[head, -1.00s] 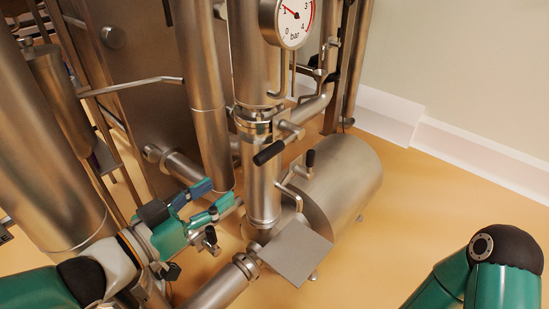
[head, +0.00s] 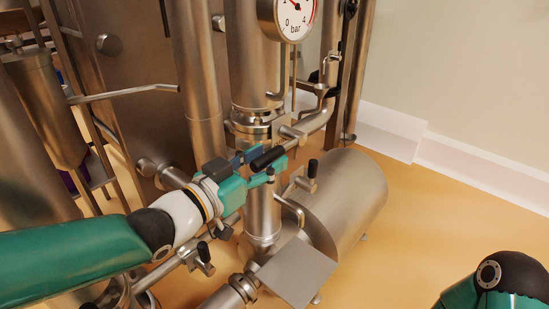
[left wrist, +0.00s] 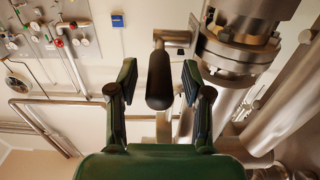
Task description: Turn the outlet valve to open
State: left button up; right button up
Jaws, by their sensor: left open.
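The valve on the vertical steel pipe has a clamp collar (head: 252,122) and a side lever with a black grip (head: 267,158). The lever sticks out toward the front left and slants down. My left gripper (head: 262,164) is open at this grip. In the left wrist view the black grip (left wrist: 159,82) stands between the two spread fingers (left wrist: 159,90), with a gap visible on each side. The lever's steel arm and the collar (left wrist: 238,55) show beyond it. My right gripper is out of view; only part of my right arm shows at the lower right.
A pressure gauge (head: 295,16) hangs above the valve. A horizontal steel cylinder (head: 345,195) with another black-handled lever (head: 312,170) lies to the right. A lower pipe carries another black handle (head: 204,252). Thick pipes stand at left. Open floor (head: 430,215) lies at right.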

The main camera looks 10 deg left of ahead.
aim_at(276, 152)
pick_arm(q)
jog(key=shift+x, duration=1.7)
